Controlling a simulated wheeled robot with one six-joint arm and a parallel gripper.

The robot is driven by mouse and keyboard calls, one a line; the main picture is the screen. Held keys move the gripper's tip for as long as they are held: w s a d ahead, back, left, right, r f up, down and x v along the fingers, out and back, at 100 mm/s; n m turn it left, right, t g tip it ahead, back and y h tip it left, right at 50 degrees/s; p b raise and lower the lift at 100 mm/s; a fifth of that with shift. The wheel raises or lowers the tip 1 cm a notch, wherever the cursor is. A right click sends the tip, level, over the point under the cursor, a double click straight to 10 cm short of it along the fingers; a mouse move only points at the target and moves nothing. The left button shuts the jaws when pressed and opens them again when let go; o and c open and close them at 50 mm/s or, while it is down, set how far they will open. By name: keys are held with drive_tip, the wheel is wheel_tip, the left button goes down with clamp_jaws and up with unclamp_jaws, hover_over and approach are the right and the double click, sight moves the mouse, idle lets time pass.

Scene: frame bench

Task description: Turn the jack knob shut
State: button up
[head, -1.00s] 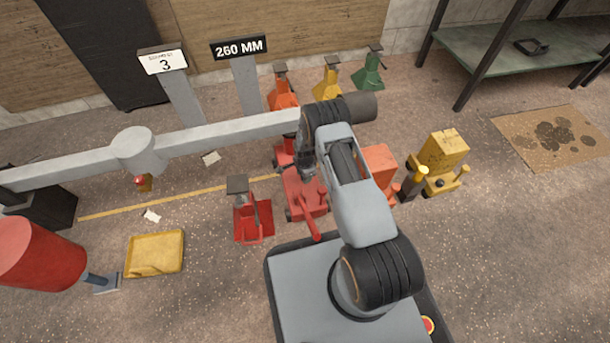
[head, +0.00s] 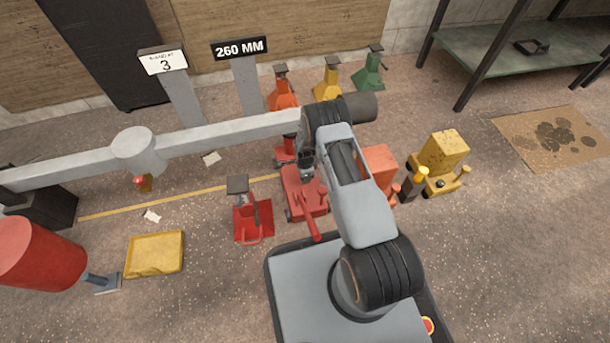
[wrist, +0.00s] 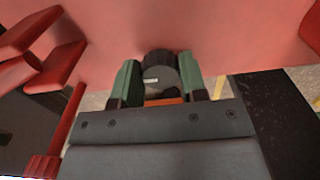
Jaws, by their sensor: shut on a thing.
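The red floor jack (head: 300,190) stands on the floor just in front of my base, its handle angled towards the base. It also fills the top of the wrist view as a red body (wrist: 220,35). The jack knob (wrist: 160,76) is dark and round with a short pale mark on its face. My gripper (wrist: 159,82) is shut on the knob, with a green-padded finger on each side. In the head view my gripper (head: 306,164) is at the far part of the jack, and my arm partly covers it. The knob cannot be made out there.
An orange block (head: 379,160) and a yellow jack (head: 440,160) are on the right. A long grey beam (head: 220,137) crosses behind the jack. A yellow tray (head: 155,253) lies on open floor at left.

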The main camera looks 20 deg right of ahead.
drive_tip(key=o, duration=0.9)
wheel_tip(320, 180, up, 14)
drive_tip(key=p, duration=0.6)
drive_tip(key=shift+f, duration=0.1)
